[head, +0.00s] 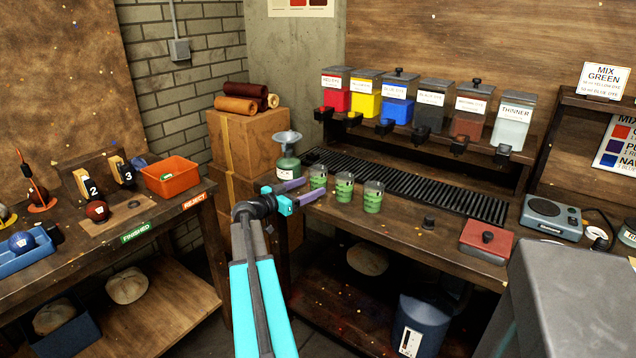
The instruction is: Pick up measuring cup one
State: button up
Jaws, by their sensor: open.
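Three green measuring cups with dark markings stand upright in a row on the right workbench (420,240): a left one (318,176), a middle one (344,187) and a right one (373,197). I cannot read which is number one. My gripper (314,188), with purple fingers, is open and empty at the left cup. One finger points to the left of that cup and the other to its front. I cannot tell whether they touch it.
A black drain grate (410,185) runs behind the cups, below several dye dispensers (396,105). A red pad (487,241) and a grey scale (553,217) lie to the right.

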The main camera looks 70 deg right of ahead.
aim_at(312, 176)
jog(key=shift+d, duration=0.1)
jog(key=shift+s+d+r+p, duration=0.1)
jog(key=shift+s+d+p, duration=0.2)
jog(key=shift+d, duration=0.2)
jog(key=shift+p+x, duration=0.5)
jog(key=shift+x, duration=1.45)
jog(key=c, duration=1.2)
jog(key=shift+r, duration=0.3)
jog(key=shift+r+b, duration=0.45)
jog(key=shift+r, duration=1)
jog(key=s+a+r+b, duration=0.1)
jog(key=a+b, duration=0.1)
jog(key=a, duration=1.3)
jog(key=shift+s+a+r, duration=0.25)
jog(key=shift+a, duration=0.1)
